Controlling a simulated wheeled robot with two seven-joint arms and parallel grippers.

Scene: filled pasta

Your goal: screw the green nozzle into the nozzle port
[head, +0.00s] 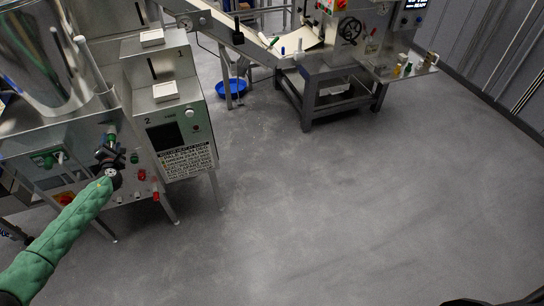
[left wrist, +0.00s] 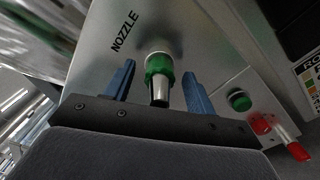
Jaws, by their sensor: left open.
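The green nozzle (left wrist: 158,66) has a green collar and a metal tip. It sits at the nozzle port (left wrist: 156,50) on a steel panel, below the printed word NOZZLE. Whether its thread is seated cannot be told. My left gripper (left wrist: 159,70) is open, with one blue finger on each side of the nozzle and visible gaps between. In the head view my left gripper (head: 108,155) is at the front of the steel machine, by the green nozzle (head: 111,138). My right gripper is not in view.
Right of the nozzle, the panel carries a green button (left wrist: 239,100) and red-handled parts (left wrist: 297,150). A conveyor (head: 235,35) and blue bowl (head: 232,87) are behind. The grey floor at right is clear.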

